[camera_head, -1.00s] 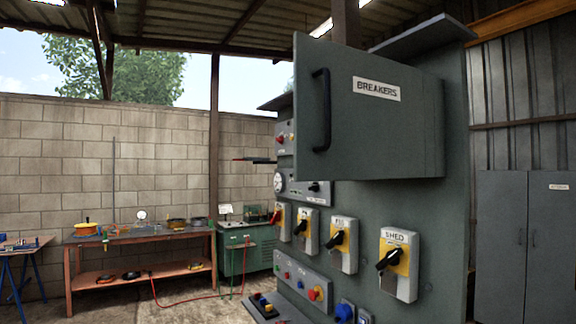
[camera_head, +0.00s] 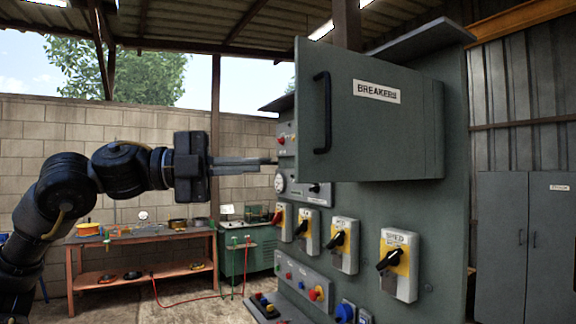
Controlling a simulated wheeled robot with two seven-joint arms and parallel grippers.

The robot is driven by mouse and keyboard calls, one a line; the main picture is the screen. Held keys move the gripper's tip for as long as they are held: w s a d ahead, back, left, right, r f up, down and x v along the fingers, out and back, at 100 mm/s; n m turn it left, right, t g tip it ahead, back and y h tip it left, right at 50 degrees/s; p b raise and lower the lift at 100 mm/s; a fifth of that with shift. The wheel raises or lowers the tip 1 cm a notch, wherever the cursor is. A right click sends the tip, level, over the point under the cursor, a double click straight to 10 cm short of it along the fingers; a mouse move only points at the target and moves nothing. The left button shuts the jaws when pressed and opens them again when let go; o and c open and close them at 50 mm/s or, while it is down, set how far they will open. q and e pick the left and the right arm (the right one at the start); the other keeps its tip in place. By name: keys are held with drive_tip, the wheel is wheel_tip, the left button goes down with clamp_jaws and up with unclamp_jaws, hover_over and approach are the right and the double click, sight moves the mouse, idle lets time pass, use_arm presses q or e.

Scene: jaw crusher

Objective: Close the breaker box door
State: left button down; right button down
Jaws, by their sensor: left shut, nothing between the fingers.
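The grey breaker box door (camera_head: 365,125), labelled BREAKERS, stands open, swung out from the grey panel (camera_head: 440,240). It has a black vertical bar handle (camera_head: 322,112) near its left edge. The inside of the box is hidden behind the door. My left gripper (camera_head: 268,161) comes in from the left with its fingers together and empty, pointing right. The fingertips are to the left of the door's left edge, just in front of the panel's left side in the picture; the gap in depth is hard to tell. My right gripper is out of view.
Below the door the panel carries several yellow-and-grey rotary switches (camera_head: 399,265) and a row of buttons (camera_head: 303,281). A wooden workbench (camera_head: 140,236) and a green machine (camera_head: 246,258) stand behind on the left. Grey cabinets (camera_head: 525,245) stand at the right.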

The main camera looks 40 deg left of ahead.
sight(302, 165)
use_arm(q)
drive_tip(key=shift+y, duration=0.3)
drive_tip(key=p+x, duration=0.2)
drive_tip(key=x, duration=0.1)
drive_tip(key=p+x, duration=0.2)
drive_tip(key=x, duration=0.1)
drive_tip(key=s+d+p+x, duration=0.1)
drive_tip(key=p+x, duration=0.2)
drive_tip(key=shift+w+d, duration=0.3)
drive_tip(key=a, duration=0.2)
drive_tip(key=w+a, duration=0.1)
drive_tip(key=shift+a+f, duration=0.1)
drive_tip(key=shift+a, duration=0.25)
